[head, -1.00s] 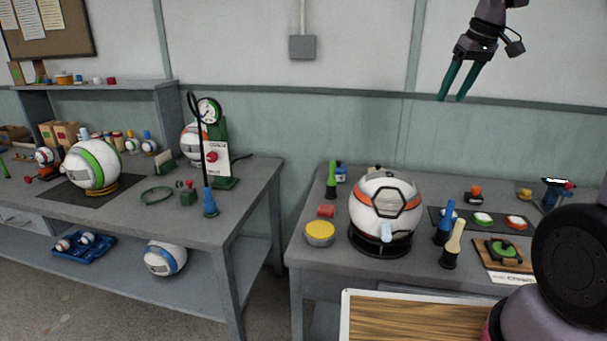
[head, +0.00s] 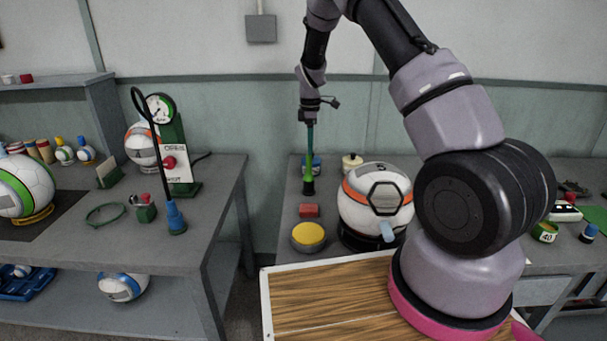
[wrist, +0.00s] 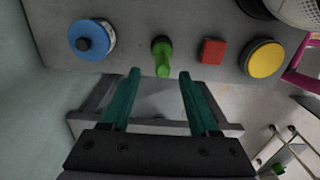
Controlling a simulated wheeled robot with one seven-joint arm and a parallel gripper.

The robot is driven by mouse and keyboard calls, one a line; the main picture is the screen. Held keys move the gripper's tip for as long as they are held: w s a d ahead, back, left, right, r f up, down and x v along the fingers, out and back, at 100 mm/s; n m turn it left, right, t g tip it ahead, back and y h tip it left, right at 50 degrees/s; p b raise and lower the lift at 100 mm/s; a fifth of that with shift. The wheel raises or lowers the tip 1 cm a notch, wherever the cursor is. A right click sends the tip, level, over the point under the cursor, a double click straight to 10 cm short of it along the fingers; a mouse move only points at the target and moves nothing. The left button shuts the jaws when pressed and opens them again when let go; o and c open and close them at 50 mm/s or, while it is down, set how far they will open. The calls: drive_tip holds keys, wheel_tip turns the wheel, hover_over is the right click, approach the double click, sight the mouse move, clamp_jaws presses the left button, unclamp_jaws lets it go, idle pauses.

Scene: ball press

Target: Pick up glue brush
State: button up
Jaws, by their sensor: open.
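A green-handled tool (head: 308,167), which looks like the glue brush, stands upright in a dark holder at the left of the right-hand bench. It also shows in the wrist view (wrist: 162,58), seen from above. My gripper (head: 309,128) points down just above it, and the fingers partly overlap the handle in the head view. In the wrist view my gripper (wrist: 160,73) is open, with its teal fingers apart and the handle's top end between or just beyond the tips. I cannot tell whether they touch.
A blue-lidded pot (wrist: 92,40) stands left of the tool in the wrist view. A red block (head: 309,210) and a yellow round tin (head: 308,237) are near it. A white-orange ball (head: 375,195) stands to the right. A wooden-topped board (head: 330,300) is in front.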

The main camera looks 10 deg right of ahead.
sight(309, 173)
drive_tip(key=f, duration=0.7)
drive_tip(key=shift+s+a+f, duration=0.2)
drive_tip(key=shift+a+f, duration=0.05)
drive_tip(key=shift+f, duration=0.1)
drive_tip(key=shift+c, duration=0.3)
clamp_jaws()
